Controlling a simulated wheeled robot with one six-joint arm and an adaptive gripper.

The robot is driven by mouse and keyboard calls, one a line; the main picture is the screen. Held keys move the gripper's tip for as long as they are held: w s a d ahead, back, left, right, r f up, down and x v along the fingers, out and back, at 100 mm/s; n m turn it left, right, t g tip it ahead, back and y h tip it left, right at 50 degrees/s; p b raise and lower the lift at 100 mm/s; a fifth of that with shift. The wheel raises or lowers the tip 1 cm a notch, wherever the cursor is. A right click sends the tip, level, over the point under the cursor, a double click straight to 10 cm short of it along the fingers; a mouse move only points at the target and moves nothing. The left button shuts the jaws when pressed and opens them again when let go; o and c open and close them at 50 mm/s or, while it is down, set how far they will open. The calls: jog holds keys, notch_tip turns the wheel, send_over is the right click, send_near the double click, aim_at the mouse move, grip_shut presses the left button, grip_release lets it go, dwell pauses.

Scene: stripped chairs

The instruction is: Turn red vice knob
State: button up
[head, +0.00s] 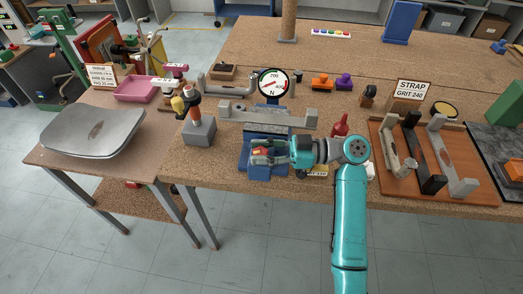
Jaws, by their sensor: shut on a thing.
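The blue vice (246,161) stands near the front edge of the cork-topped bench, below the round dial gauge. The red vice knob (262,151) shows as a small red patch at the vice. My gripper (264,152) comes in from the right at the end of my teal arm. It is shut on the red knob, with its fingers on either side of it. The fingers and the gripper body hide most of the knob and part of the vice. The knob's turn angle is too small to tell.
A dial gauge (273,83) and a grey bar (267,118) stand just behind the vice. A red bottle (341,126) is close to my arm. A grey block (199,131) stands left.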

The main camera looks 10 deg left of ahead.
jog(key=shift+w, duration=0.2)
dwell(0.3)
jog(key=o, duration=1.2)
jog(key=shift+c, duration=0.2)
jog(key=w+d, duration=0.1)
jog(key=d, duration=1.1)
jog(key=shift+w, duration=0.3)
jog(key=shift+s+f, duration=0.1)
